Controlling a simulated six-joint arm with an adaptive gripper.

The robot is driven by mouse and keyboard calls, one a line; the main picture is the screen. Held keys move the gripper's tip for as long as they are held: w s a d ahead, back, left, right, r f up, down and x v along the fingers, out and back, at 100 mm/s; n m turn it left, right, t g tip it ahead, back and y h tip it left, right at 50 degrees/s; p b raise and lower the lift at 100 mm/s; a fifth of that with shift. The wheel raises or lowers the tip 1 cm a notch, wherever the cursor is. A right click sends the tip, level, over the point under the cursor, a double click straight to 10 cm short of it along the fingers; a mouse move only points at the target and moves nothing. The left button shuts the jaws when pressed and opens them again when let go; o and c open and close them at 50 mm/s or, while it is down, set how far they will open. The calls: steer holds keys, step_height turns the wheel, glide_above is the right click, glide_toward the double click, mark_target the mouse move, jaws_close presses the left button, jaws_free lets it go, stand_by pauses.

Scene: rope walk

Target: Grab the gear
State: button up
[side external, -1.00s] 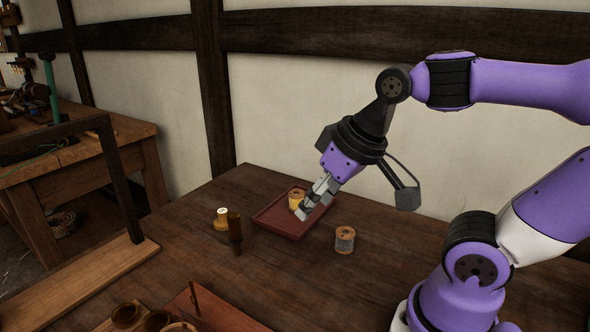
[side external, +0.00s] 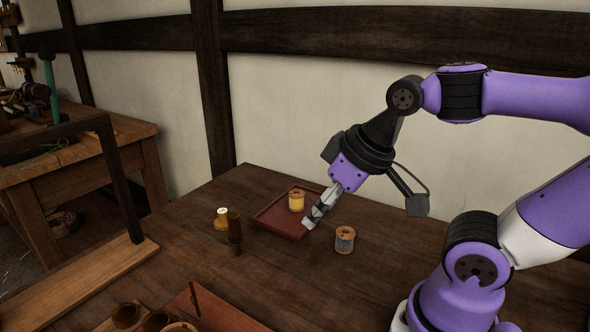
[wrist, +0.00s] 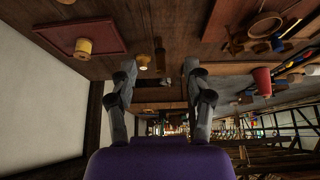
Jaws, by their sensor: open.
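I cannot make out a gear for certain in either view. My gripper (side external: 314,219) is open and empty, pointing down and left over the right edge of a dark red tray (side external: 268,219). In the wrist view its two fingers (wrist: 158,72) stand wide apart with nothing held between them. A yellow spool (side external: 296,203) stands upright on the tray, left of the fingers and apart from them. In the wrist view the spool (wrist: 83,50) and tray (wrist: 60,33) are at the upper left.
A red board (side external: 215,312) and wooden cups (side external: 126,315) are at the front. The table between is clear.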

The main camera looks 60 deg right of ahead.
steer(key=shift+o, duration=0.4)
